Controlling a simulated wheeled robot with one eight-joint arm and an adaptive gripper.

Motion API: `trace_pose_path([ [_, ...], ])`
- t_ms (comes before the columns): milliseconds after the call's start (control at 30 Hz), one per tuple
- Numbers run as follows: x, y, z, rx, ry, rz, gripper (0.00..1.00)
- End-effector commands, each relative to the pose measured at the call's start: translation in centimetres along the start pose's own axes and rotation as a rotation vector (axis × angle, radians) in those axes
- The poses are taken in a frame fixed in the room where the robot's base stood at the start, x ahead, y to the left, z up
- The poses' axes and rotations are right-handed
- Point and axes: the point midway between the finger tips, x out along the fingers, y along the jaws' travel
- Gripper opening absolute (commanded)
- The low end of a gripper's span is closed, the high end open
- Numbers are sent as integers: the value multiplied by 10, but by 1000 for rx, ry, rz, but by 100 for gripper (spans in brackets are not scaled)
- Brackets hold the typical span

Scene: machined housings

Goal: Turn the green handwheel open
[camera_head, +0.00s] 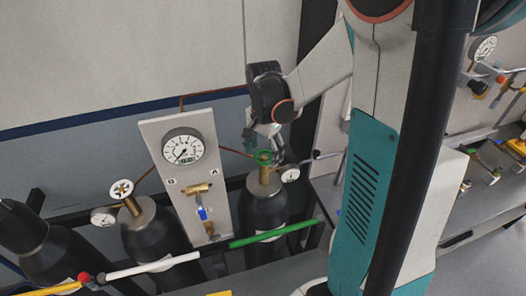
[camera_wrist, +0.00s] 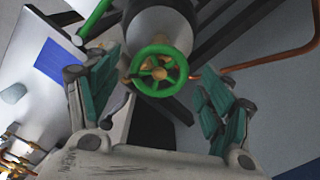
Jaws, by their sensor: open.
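The green handwheel (camera_head: 264,158) sits on the brass valve on top of a dark gas cylinder (camera_head: 266,208), right of the gauge panel. In the wrist view the green handwheel (camera_wrist: 159,70) has spokes and a brass hub, with the cylinder behind it. My gripper (camera_head: 265,136) is just above the wheel in the head view. In the wrist view my gripper (camera_wrist: 158,95) is open, with one teal finger on each side of the wheel. Both fingers look apart from the rim. How far the wheel is turned cannot be told.
A panel (camera_head: 150,135) with a round gauge (camera_head: 183,148) and a blue-handled valve (camera_head: 202,213) stands left of the wheel. A second cylinder (camera_head: 155,240) has a white handwheel (camera_head: 122,189). A green-and-white bar (camera_head: 270,235) crosses in front. Copper pipe (camera_wrist: 285,58) runs at right in the wrist view.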

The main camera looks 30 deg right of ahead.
Motion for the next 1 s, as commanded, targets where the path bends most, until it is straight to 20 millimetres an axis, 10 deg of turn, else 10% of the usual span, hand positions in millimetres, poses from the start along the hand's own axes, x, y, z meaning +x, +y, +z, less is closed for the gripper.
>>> trace_pose_path([
  [267, 1, 0, 0, 0, 0, 0, 74],
  [467, 1, 0, 0, 0, 0, 0, 30],
  [1000, 2, 0, 0, -112, 0, 0, 30],
])
